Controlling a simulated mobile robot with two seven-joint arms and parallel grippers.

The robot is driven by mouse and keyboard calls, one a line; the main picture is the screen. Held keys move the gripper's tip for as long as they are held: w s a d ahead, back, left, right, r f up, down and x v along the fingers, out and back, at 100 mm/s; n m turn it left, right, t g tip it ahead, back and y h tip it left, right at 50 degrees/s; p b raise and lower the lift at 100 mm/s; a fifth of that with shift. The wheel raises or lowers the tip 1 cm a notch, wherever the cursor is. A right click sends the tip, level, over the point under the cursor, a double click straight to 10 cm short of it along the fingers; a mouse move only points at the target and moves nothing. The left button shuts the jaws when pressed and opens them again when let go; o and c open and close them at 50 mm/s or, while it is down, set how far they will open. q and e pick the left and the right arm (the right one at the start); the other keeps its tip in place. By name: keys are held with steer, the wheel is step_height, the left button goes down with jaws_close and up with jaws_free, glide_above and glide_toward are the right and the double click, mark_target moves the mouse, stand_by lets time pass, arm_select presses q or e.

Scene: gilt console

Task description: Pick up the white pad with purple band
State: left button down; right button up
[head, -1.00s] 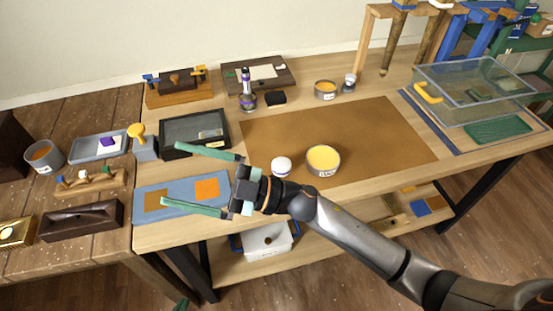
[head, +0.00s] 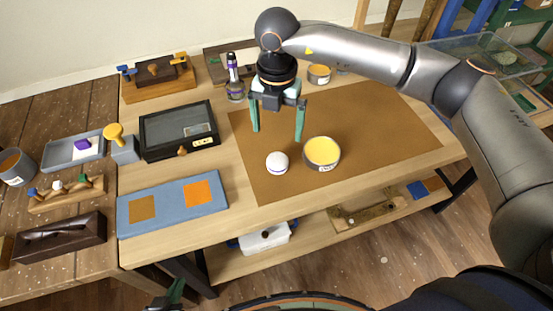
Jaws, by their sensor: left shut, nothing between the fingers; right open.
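The white pad with purple band (head: 277,161) is a small, round white piece on the brown mat (head: 380,135), left of a tin of yellow stuff (head: 321,154). A thin dark purple line shows low on its side. My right gripper (head: 278,136) points down with its two green fingers apart. In the head view its fingertips appear just above and behind the pad, with nothing between them. I cannot tell the exact height gap. My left gripper (head: 172,294) shows only partly at the bottom edge, below the table front, shut and empty.
A blue board with brown and orange squares (head: 172,205) lies at the front left. A dark glass-topped case (head: 178,131) and a purple-banded bottle (head: 234,82) stand further back. A grey tray (head: 62,157) with a purple piece on white sits on the left table.

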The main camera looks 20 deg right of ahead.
glide_above(278, 159)
step_height(278, 159, down, 6)
steer(key=shift+a+r, duration=0.1)
steer(key=shift+a, duration=0.05)
step_height(278, 159, down, 5)
steer(key=shift+f+p, duration=0.1)
steer(key=shift+p, duration=0.6)
steer(key=c, duration=1.4)
steer(key=shift+r, duration=0.8)
steer(key=s+a+r+b, duration=0.2)
steer(key=s+a+r, duration=0.7)
steer(key=s+r, duration=0.1)
steer(key=shift+s+a+r+b, duration=0.2)
steer(key=shift+r+b, duration=0.2)
steer(key=shift+r, duration=0.35)
